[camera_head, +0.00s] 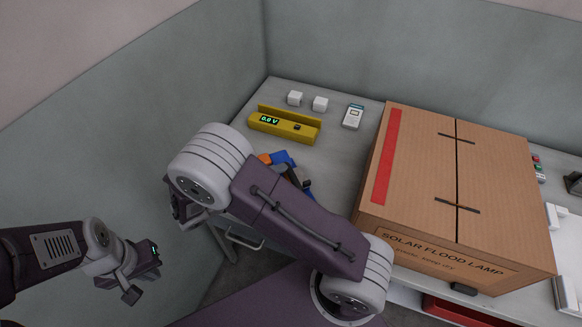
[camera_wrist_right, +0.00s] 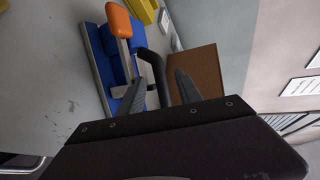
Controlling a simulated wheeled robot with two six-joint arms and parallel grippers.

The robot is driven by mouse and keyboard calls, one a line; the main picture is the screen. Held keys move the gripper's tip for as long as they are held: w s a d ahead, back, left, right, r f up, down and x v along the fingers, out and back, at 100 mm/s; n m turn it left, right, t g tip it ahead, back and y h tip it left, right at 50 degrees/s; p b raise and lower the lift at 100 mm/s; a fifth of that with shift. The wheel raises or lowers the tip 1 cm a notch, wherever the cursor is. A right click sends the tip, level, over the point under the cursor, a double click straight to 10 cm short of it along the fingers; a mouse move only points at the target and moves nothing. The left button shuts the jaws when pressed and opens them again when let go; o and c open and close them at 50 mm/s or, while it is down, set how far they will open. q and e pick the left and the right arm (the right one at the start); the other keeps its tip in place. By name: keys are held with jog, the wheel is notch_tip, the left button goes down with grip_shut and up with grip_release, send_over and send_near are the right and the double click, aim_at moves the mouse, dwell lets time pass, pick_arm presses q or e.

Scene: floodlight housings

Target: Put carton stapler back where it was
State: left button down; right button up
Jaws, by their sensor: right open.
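The carton stapler (camera_head: 282,159) is a blue tool with an orange end and a dark handle. In the head view it shows on the grey table, left of the carton and partly hidden by my right arm. In the right wrist view the stapler (camera_wrist_right: 120,62) is beyond my right gripper (camera_wrist_right: 160,88). The gripper's two fingers are apart, with the black handle showing between them; I cannot tell whether they touch it. My right gripper is hidden in the head view. My left gripper (camera_head: 141,273) is at the lower left, away from the stapler; its jaw gap is unclear.
A large solar flood lamp carton (camera_head: 480,160) stands to the right. A yellow tester (camera_head: 284,127) reading 0.0 V, two white cubes and a handheld meter (camera_head: 353,116) stand at the back. A red bin (camera_head: 455,312) is below the table's front edge. Walls enclose the back and left.

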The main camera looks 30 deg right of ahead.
jog(key=v, duration=0.3)
jog(key=shift+a, duration=0.2)
